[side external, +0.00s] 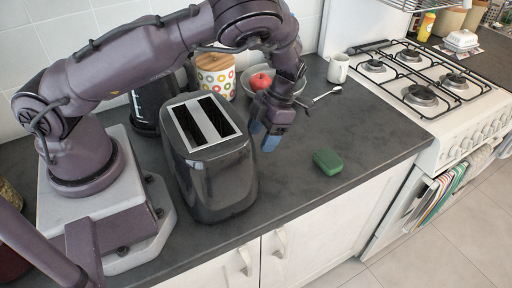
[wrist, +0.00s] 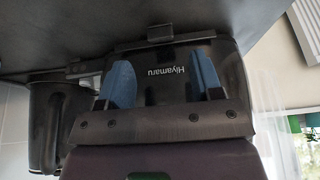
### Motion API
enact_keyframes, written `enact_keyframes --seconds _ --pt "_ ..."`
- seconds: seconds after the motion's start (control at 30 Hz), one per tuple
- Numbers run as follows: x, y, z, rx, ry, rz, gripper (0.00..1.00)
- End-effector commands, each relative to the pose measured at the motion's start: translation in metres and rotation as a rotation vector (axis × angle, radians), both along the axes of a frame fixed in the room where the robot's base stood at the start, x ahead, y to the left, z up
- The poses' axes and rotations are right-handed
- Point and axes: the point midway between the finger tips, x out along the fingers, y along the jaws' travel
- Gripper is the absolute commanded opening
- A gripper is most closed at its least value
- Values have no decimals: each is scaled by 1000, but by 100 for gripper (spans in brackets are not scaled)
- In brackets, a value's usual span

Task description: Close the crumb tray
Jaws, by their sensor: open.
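The black toaster (side external: 210,180) stands upright on the counter, with two slots in its pale top. In the wrist view the toaster (wrist: 170,88) appears upside down, with the word "Hiyamaru" on its face. The crumb tray (wrist: 168,32) shows there as a dark tab at the toaster's base, sticking out along the counter. In the side view I cannot make the tray out. My gripper (side external: 265,136) is just right of the toaster, pointing down. Its blue fingers (wrist: 160,60) are spread and empty, facing the toaster's face and apart from the tray tab.
A green sponge (side external: 328,161) lies on the counter right of my gripper. A bowl with a red apple (side external: 261,81), a spoon (side external: 326,95), a white mug (side external: 338,68) and a spotted canister (side external: 215,75) stand behind. A black kettle (wrist: 45,125) is beside the toaster.

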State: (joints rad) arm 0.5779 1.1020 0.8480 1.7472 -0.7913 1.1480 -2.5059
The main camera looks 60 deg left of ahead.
Motion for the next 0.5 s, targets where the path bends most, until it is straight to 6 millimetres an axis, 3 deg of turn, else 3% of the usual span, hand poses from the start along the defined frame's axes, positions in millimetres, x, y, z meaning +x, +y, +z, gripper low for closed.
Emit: enact_keyframes --seconds 0.2,0.5 --pt "19 0 44 -1 -3 -1 60" --pt "30 0 72 0 1 0 60"
